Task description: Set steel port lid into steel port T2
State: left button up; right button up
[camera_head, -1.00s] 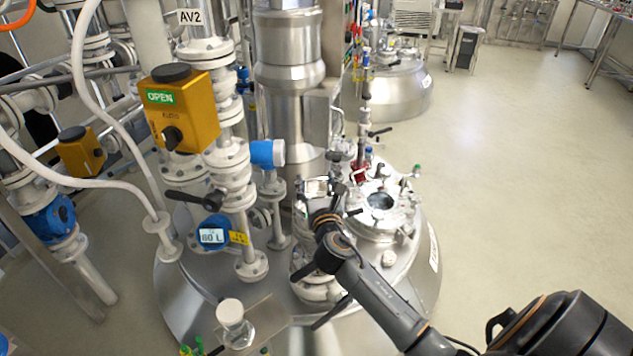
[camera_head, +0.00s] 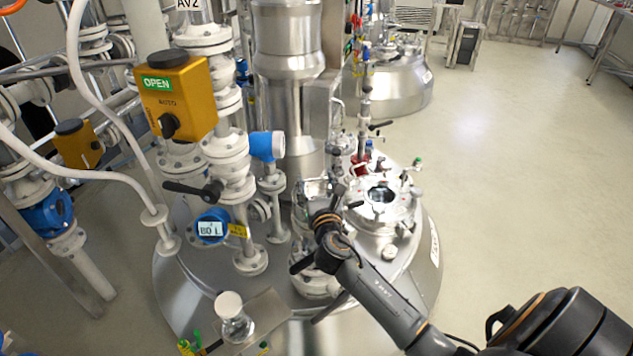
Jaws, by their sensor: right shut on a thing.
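My right arm comes in from the lower right, and its gripper (camera_head: 338,188) is over the top of the near steel vessel (camera_head: 420,270). It is shut on a shiny steel piece, which looks like the steel port lid (camera_head: 314,187), held at its left. The fingers are small and partly hidden by the wrist. To the right of the gripper, a round steel port (camera_head: 381,196) has a dark opening in its middle. No T2 label can be read on it. The lid is apart from this opening, to its left. My left gripper is not in view.
A yellow valve box (camera_head: 177,95) marked OPEN and white pipework stand at the left. Valves and fittings (camera_head: 366,120) rise behind the port. The floor at right is clear.

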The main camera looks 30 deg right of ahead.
jog(key=shift+p, duration=0.45)
dwell(1.3)
jog(key=shift+f+b, duration=0.45)
jog(key=shift+f, duration=0.15)
dwell(0.5)
jog(key=o, duration=1.5)
jog(key=shift+f, duration=0.1)
jog(key=v, duration=1.2)
